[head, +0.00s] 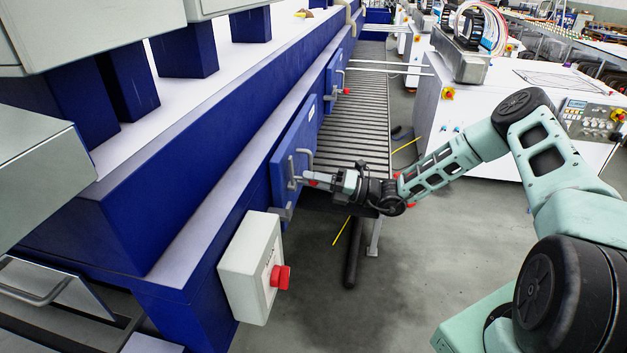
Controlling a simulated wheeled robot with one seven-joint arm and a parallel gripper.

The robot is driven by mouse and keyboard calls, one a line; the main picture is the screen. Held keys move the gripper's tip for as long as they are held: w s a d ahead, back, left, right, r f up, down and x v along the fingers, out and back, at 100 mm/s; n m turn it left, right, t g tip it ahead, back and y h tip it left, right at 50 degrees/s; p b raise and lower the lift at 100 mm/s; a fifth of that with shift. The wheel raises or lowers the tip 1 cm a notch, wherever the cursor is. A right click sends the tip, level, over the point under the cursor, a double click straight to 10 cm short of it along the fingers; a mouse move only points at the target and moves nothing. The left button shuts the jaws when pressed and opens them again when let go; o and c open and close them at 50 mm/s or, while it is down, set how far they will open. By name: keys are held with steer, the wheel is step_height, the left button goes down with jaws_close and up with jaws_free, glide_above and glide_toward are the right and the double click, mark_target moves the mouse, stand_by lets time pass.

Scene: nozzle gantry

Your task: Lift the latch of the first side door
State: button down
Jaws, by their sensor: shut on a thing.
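The first side door (283,178) is a blue panel on the side of the long blue machine, left of centre in the head view. Grey bent metal handle parts (291,168) stand out from its face. Its latch (313,184) shows a small red end, partly hidden by my fingers. My gripper (312,178) reaches in from the right, with its fingertips at the door. It is shut on the latch. The door looks flush with the machine side.
A grey box with a red button (280,277) sticks out from the machine, nearer than the door. A second blue door (333,82) with a similar red-ended latch lies farther back. A slatted conveyor (350,140) runs behind my gripper. Grey floor (400,290) is open at the front.

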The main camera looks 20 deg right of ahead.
steer(key=shift+w+d, duration=0.1)
stand_by(0.3)
steer(key=c, duration=1.1)
jaws_free()
steer(key=shift+c, duration=0.2)
steer(key=b+v, duration=0.5)
steer(key=v, duration=1.2)
steer(key=shift+s+b, duration=0.2)
steer(key=shift+b, duration=0.15)
steer(key=shift+d, duration=0.1)
